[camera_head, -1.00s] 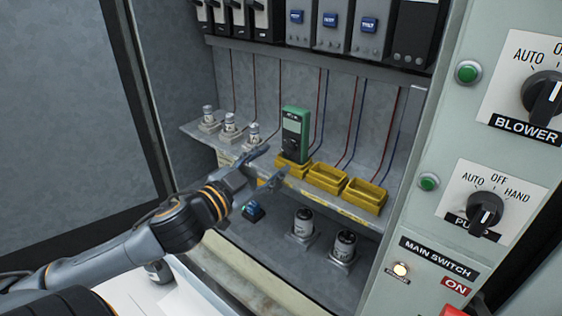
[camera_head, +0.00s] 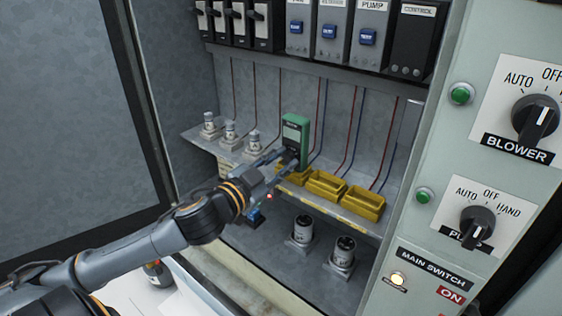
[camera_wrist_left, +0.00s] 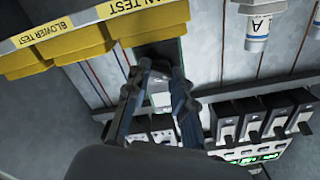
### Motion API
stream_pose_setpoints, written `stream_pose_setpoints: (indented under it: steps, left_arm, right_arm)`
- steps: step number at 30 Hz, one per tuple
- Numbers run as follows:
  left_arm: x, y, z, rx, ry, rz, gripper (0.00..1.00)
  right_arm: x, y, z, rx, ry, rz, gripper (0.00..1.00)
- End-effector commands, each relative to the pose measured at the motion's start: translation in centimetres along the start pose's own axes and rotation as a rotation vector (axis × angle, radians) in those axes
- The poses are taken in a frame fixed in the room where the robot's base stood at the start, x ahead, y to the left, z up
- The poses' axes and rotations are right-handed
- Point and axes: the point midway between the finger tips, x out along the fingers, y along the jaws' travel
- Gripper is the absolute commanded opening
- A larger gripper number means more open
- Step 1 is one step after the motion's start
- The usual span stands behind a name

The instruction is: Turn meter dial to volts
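The green meter (camera_head: 296,133) stands upright at the back of the left yellow bin on the shelf. Its grey screen faces me at the top, and its dark dial area (camera_head: 290,156) is lower, partly behind my gripper. My left gripper (camera_head: 281,163) is at the meter's lower front, fingers apart. In the left wrist view, which is upside down, the two fingers (camera_wrist_left: 160,82) straddle part of the meter's face; a strip of green casing (camera_wrist_left: 163,48) shows beyond them. I cannot tell whether they touch the dial or where it points. My right gripper is out of view.
Yellow bins (camera_head: 326,184) line the shelf edge right of the meter. White-capped fuses (camera_head: 229,131) stand to its left. Thin wires run behind. The switch panel (camera_head: 438,190) is at right.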

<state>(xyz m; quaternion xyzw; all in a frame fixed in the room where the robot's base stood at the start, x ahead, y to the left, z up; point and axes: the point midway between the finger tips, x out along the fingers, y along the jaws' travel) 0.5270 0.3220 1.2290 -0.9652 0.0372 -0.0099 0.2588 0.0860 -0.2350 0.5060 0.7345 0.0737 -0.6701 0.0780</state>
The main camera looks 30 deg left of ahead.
Motion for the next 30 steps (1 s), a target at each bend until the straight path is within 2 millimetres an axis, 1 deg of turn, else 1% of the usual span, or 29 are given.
stream_pose_setpoints:
  steps: [1,2,8,14,30]
  left_arm:
    - [0.0,0.0,0.0,0.0,0.0,0.0,0.03]
    - [0.0,0.0,0.0,0.0,0.0,0.0,0.0]
    - [0.0,0.0,0.0,0.008,0.0,0.001,0.0]
    - [0.0,0.0,-0.1,0.071,0.0,0.0,0.0]
    - [0.0,0.0,-0.1,0.465,0.0,-0.001,0.0]
  right_arm:
    - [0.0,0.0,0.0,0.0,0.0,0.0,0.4]
    - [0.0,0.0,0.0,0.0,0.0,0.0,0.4]
    - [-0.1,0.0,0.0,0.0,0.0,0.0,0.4]
    - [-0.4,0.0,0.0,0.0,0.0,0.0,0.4]
    - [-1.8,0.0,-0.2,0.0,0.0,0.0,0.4]
